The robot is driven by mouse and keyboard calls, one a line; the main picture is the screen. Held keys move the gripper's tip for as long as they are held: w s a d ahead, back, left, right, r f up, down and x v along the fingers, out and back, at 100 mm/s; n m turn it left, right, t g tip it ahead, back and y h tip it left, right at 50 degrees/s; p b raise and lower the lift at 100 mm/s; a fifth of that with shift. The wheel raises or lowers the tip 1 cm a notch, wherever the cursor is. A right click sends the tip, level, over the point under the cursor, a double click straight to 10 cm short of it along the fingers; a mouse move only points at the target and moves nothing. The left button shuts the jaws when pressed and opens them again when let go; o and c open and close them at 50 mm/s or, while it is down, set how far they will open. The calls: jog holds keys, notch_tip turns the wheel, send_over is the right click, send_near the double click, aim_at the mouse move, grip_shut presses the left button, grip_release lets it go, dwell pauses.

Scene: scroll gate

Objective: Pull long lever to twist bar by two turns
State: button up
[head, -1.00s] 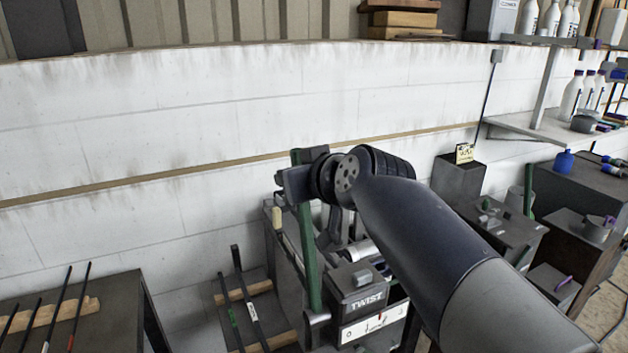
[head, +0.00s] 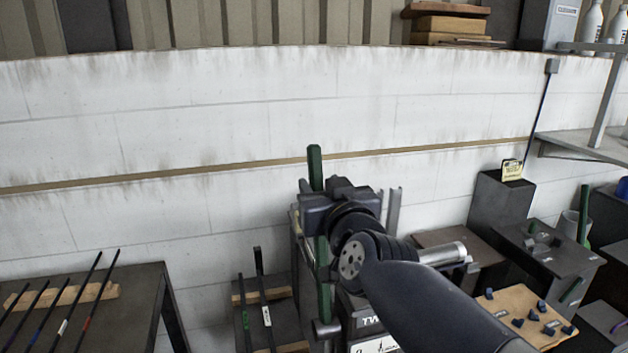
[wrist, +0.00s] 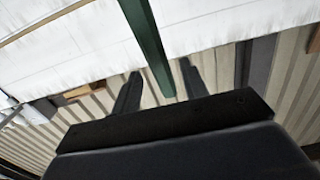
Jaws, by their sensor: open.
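The long green lever (head: 314,165) stands nearly upright beside the dark twist machine (head: 368,324), whose label is partly cut by my arm. Its foot meets a grey hub (head: 326,328) at the machine's left side. My gripper (wrist: 160,69) is open, and in the wrist view the green lever (wrist: 146,40) runs between its two fingers. Whether the fingers touch the lever is not clear. In the head view my gripper's body covers the lever's middle, and the lever's top sticks out above it. The bar is not clearly visible; my arm hides much of the machine.
A dark table (head: 140,293) with several thin rods on a wooden holder stands at left. A low rack (head: 268,292) with more rods stands left of the machine. A tan board (head: 520,308) with small blue pieces lies at right. A white block wall (head: 220,110) stands behind.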

jog(key=shift+b+x, duration=0.3)
jog(key=shift+x, duration=2.65)
jog(key=shift+c, duration=0.3)
grip_shut()
